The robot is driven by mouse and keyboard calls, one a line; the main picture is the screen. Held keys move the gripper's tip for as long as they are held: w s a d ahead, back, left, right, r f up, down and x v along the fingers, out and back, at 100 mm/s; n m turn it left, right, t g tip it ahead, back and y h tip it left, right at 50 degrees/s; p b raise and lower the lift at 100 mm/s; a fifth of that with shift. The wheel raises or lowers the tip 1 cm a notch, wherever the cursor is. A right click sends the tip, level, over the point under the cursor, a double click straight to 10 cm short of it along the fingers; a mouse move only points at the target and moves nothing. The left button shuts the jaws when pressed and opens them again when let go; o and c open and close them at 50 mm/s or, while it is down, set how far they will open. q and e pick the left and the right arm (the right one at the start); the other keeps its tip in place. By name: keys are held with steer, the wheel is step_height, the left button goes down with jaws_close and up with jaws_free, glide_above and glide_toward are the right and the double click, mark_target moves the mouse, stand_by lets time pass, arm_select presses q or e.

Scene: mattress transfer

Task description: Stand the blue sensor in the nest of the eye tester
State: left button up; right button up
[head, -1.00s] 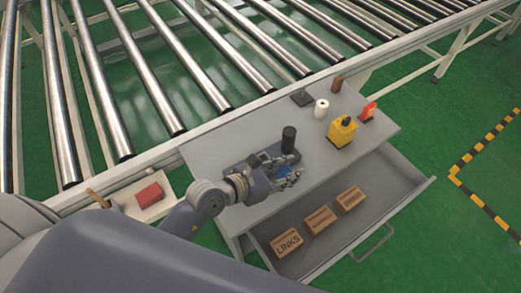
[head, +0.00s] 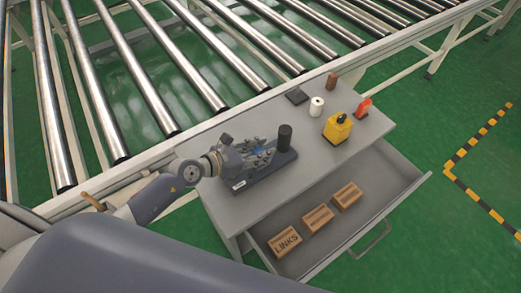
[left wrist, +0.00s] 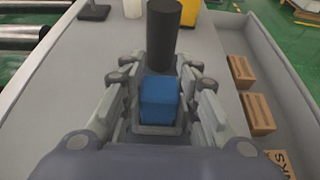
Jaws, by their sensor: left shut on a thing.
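The eye tester (head: 266,180) is a dark blue-grey base on the grey bench top, with an upright black cylinder (head: 285,138) at its right end. The cylinder also shows in the left wrist view (left wrist: 163,38). My left gripper (head: 264,154) is over the tester's base, left of the cylinder. In the left wrist view it (left wrist: 160,105) is shut on the blue sensor (left wrist: 158,98), a blue block that looks upright. A square grey rim, the nest (left wrist: 158,131), shows around the sensor's lower end. I cannot tell whether the sensor touches the nest floor. My right gripper is not in view.
On the bench (head: 225,205) stand a yellow device (head: 337,128), a white roll (head: 316,106), a red-orange item (head: 364,107), a brown cylinder (head: 332,81) and a dark pad (head: 297,95). An open drawer (head: 385,195) holds wooden boxes. A roller conveyor (head: 190,60) runs behind.

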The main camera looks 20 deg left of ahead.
arm_select(q)
steer(key=shift+f, duration=0.15)
steer(key=o, duration=1.1)
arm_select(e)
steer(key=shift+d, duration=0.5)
